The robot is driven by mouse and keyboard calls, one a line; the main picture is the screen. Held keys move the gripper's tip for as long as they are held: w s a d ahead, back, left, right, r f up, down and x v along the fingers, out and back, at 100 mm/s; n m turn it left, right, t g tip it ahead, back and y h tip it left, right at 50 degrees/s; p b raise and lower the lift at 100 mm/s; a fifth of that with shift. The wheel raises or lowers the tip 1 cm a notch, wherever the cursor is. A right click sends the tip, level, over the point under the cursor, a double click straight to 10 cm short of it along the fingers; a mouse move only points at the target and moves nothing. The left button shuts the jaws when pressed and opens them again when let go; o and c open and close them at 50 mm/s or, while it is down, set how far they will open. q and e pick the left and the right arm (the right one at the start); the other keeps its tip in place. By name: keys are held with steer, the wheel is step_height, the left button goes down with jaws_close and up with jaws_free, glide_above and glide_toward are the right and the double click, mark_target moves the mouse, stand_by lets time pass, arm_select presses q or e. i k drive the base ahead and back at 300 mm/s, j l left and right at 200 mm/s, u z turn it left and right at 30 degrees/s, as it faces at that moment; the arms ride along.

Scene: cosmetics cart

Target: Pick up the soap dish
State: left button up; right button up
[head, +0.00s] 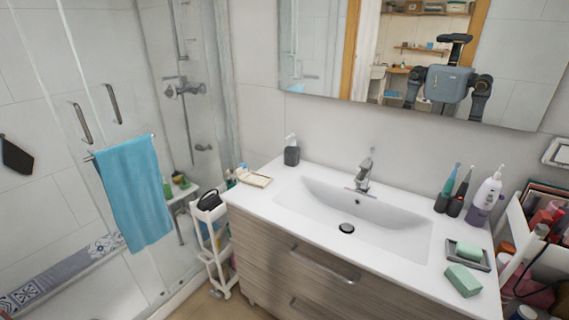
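The soap dish (482,267) is a small dark grey rectangular tray on the white countertop, right of the sink and near the counter's right end. A pale green bar of soap (468,251) lies in it. A second green block (463,280) lies on the counter just in front of the dish, close to the front edge. Neither of my grippers shows directly in the head view. My reflection appears in the mirror, too small to tell the state of the grippers.
The sink basin (352,218) with its faucet (364,172) fills the middle of the counter. Electric toothbrushes (446,187) and a white-purple bottle (485,195) stand behind the dish. A crowded cosmetics cart (515,222) stands at the right. A beige tray (255,180) lies at the counter's left.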

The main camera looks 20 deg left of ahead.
mark_target(254, 179)
steer(key=u, duration=0.85)
steer(key=i+j+u, duration=0.2)
steer(key=i+j, duration=0.2)
steer(key=i+j+u, duration=0.15)
steer(key=i+j, duration=0.15)
steer(key=i, duration=0.25)
